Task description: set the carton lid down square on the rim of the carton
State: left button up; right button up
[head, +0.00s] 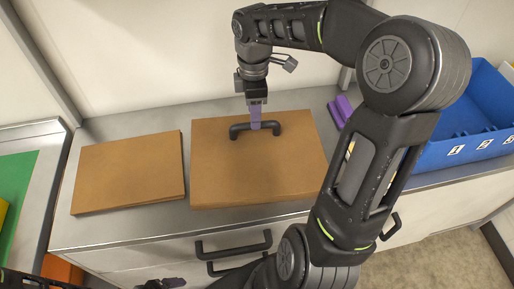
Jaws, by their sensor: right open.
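The carton lid (225,180) is a brown panel with a dark bar handle (272,128), in the middle of the steel counter. It lies flat and looks square over what is under it. The carton's rim is hidden beneath it, so I cannot tell how closely they meet. My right gripper (255,122) points down at the middle of the handle. Its purple fingers are open at the bar; contact is unclear. My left gripper (170,284) shows only partly at the bottom edge, away from the lid, its jaw state unclear.
A flat brown cardboard piece (130,172) lies left of the lid, with a narrow gap between. Purple items (341,108) and a blue bin (465,145) with numbered labels are at the right. A green surface (18,190) is at far left. Drawer handles (234,246) project in front.

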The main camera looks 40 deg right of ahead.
aim_at(257, 149)
notch_tip(257, 149, down, 5)
jog(key=shift+s+f+p, duration=0.1)
jog(key=shift+p, duration=0.25)
jog(key=shift+c, duration=0.4)
grip_shut()
dwell(0.4)
